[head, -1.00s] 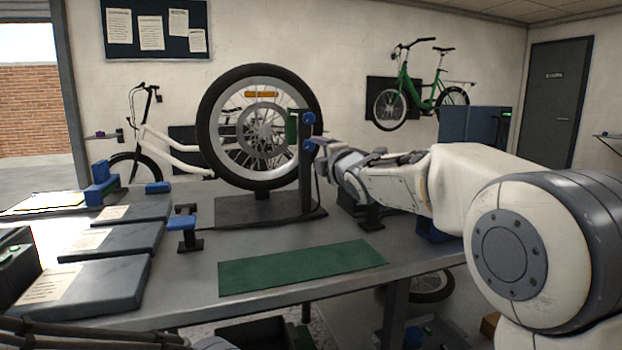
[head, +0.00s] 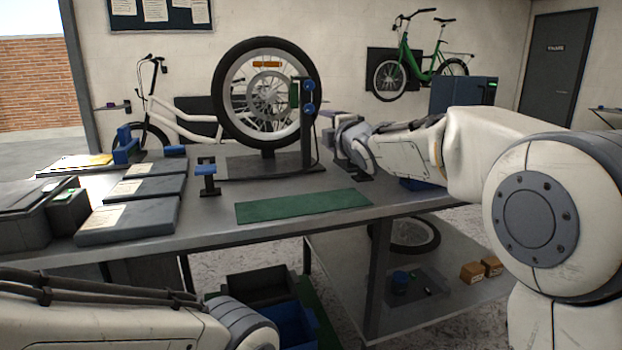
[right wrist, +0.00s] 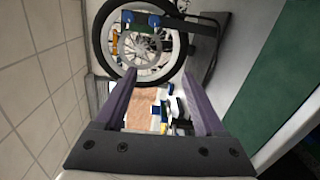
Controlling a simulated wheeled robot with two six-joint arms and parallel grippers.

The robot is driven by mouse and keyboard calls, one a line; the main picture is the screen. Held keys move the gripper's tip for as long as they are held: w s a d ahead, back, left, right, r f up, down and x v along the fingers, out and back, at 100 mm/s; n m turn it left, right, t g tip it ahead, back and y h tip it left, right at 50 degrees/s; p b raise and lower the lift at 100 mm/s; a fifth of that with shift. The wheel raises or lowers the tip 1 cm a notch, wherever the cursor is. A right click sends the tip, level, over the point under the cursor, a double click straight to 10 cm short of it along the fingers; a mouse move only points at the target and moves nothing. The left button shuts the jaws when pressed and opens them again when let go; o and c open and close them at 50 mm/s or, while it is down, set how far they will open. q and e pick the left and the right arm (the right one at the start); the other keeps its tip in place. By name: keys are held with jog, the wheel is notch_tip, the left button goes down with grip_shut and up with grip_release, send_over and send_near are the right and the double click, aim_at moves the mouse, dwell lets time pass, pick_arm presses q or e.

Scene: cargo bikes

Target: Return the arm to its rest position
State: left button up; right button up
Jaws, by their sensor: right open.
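My right arm comes in from the right in the head view, and its gripper (head: 340,138) is over the back right of the workbench (head: 225,228), just right of the wheel stand. In the right wrist view the gripper (right wrist: 157,80) has its two fingers wide apart with nothing between them. The spoked wheel (head: 225,100) stands upright in its stand (head: 306,150), apart from the fingers, and also shows ahead of them in the right wrist view (right wrist: 101,40). Part of my left arm shows at the lower left of the head view; its gripper is out of view.
A green mat (head: 300,206) lies bare on the bench. Grey cases (head: 130,218) lie at its left, beside a small blue-topped post (head: 207,170). Bins (head: 262,285) stand beneath. A white bike (head: 180,125) stands behind; a green bike (head: 410,85) hangs on the wall.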

jog(key=s+a+f+m+g+h, duration=0.15)
jog(key=s+f+m+g, duration=0.25)
jog(key=s+f, duration=0.6)
jog(key=s+a+f+m+g, duration=0.3)
jog(key=s+f+m+g, duration=0.15)
jog(key=s+f, duration=0.5)
jog(key=s+d+f+m+g+h, duration=0.1)
jog(key=s+d+f+m+g, duration=0.2)
jog(key=s, duration=0.6)
jog(key=s+d+f+m+g+h, duration=0.1)
jog(key=s+f+g, duration=0.3)
jog(key=s, duration=0.6)
jog(key=s+d+f+m+g+h, duration=0.1)
jog(key=s+d+f+m, duration=0.15)
jog(key=s+f, duration=0.45)
notch_tip(320, 180, up, 31)
jog(key=s+p, duration=0.1)
jog(key=p, duration=2.8)
jog(key=shift+s+a, duration=0.2)
jog(key=shift+a, duration=0.2)
jog(key=shift+y, duration=0.25)
